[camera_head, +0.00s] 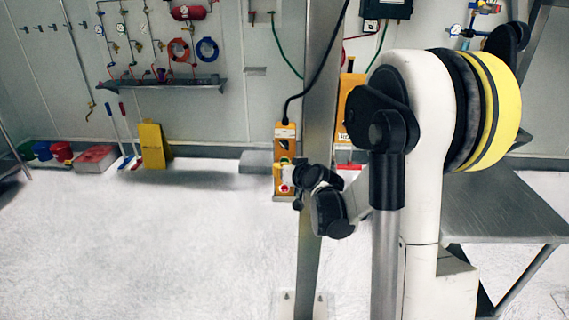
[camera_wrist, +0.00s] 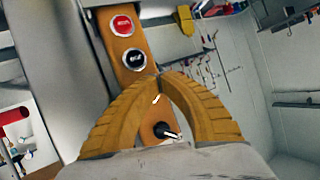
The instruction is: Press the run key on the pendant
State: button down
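The pendant (camera_head: 285,132) is an orange-yellow box hanging from a black cable beside a steel post in the head view. In the wrist view the pendant (camera_wrist: 128,42) runs up the picture. It has a red button (camera_wrist: 122,25) at the top, a black button (camera_wrist: 133,60) below, and a black knob with a pale pointer (camera_wrist: 166,131) lower down. The button markings are too small to read. My gripper (camera_wrist: 166,80) has ribbed orange fingers whose tips meet just below the black button. The knob shows through the gap between the fingers. I cannot tell whether the tips touch the pendant.
The steel post (camera_head: 320,100) stands close by the pendant and my arm. A metal table (camera_head: 500,208) is at the right. Buckets (camera_head: 62,151), a yellow floor sign (camera_head: 152,146) and a wall shelf (camera_head: 150,86) are at the back. The pale floor at left is clear.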

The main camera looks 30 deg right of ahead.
jog(key=shift+w+d, duration=0.3)
jog(key=shift+w, duration=0.2)
dwell(0.7)
jog(key=shift+s+a, duration=0.1)
jog(key=shift+s, duration=0.05)
jog(key=shift+s+a, duration=0.45)
jog(key=shift+s, duration=0.2)
jog(key=shift+s+a+b, duration=0.2)
jog(key=shift+s+a, duration=0.5)
jog(key=shift+s, duration=0.35)
jog(key=shift+s+a+b, duration=0.2)
jog(key=shift+s+a, duration=0.5)
jog(key=shift+s, duration=0.35)
jog(key=shift+a, duration=0.1)
